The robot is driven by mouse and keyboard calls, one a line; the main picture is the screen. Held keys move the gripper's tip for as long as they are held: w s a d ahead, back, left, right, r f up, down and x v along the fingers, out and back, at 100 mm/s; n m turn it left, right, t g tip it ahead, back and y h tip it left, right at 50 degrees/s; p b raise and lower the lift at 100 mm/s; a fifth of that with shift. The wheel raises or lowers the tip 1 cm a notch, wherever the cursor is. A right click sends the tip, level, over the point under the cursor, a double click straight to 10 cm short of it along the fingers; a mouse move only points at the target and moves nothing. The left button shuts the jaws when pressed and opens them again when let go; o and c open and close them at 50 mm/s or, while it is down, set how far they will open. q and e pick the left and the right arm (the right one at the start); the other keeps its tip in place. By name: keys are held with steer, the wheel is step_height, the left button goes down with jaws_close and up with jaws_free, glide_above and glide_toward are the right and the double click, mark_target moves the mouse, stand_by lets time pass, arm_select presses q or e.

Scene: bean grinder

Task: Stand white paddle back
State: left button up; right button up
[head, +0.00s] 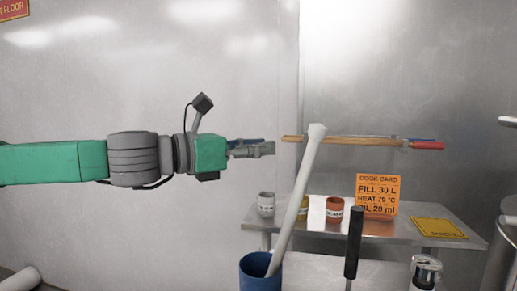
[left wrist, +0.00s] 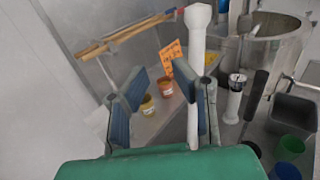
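The white paddle (head: 300,195) stands tilted in a blue cylindrical holder (head: 261,272), its knobbed top leaning right. Its lower end is hidden inside the holder. My left gripper (head: 268,149) is level with the paddle's upper part and left of it, with a small gap in the head view. In the left wrist view the gripper (left wrist: 158,95) is open, its two blue-padded fingers apart. There the paddle (left wrist: 198,45) rises by the right finger, which partly covers it; I cannot tell whether they touch. My right gripper is in neither view.
A metal shelf (head: 400,233) holds several small cups, an orange card (head: 377,194) and a yellow card (head: 438,228). Wooden-handled tools (head: 345,140) hang at the wall. A black handle (head: 353,243) stands right of the holder. A large metal vessel (left wrist: 265,40) is at upper right.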

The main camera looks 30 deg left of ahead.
arm_select(q)
steer(key=v, duration=1.1)
steer(key=shift+s, duration=0.4)
steer(key=shift+d+r, duration=0.1)
steer(key=shift+d, duration=0.15)
steer(key=shift+a, duration=0.2)
stand_by(0.4)
